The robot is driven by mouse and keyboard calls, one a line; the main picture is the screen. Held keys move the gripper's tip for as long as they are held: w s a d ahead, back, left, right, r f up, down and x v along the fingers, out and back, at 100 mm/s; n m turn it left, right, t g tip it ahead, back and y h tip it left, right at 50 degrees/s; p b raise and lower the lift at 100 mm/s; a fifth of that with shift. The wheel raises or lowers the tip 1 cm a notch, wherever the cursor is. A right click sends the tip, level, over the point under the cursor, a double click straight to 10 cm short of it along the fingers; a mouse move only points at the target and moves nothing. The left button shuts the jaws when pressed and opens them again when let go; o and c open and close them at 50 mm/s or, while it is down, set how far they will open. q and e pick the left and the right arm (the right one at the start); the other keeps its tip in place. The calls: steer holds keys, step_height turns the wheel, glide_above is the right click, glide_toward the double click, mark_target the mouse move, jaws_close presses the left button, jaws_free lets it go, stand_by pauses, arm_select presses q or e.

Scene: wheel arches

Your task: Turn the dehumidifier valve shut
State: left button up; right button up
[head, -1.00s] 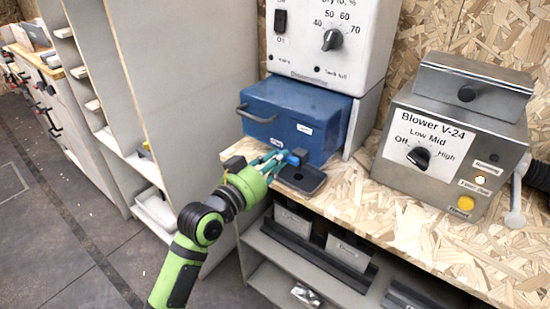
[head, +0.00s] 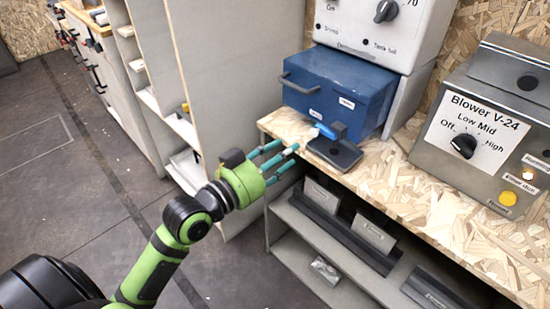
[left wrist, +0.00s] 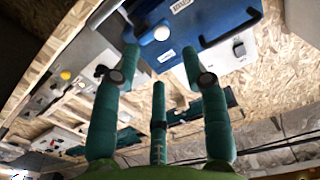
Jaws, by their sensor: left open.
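The valve has a short blue lever (head: 325,131) with a white tip, beside a dark upright post on a dark base (head: 333,153). It stands on the wooden bench in front of the blue tank (head: 340,92) of the dehumidifier (head: 375,35). The lever points toward my left gripper (head: 283,155). That gripper is open and empty, with its teal fingers spread just left of the lever and apart from it. In the left wrist view the blue tank (left wrist: 205,18) shows beyond the open fingers. A round white spot there may be the lever's tip; I cannot tell. My right gripper is out of view.
The blower box (head: 485,125) stands on the bench (head: 400,185) to the right, its dial near Off. A tall grey panel (head: 225,90) rises at the left. Shelves with grey bins (head: 320,197) lie below the bench edge.

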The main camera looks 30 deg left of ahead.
arm_select(q)
steer(key=shift+v, duration=1)
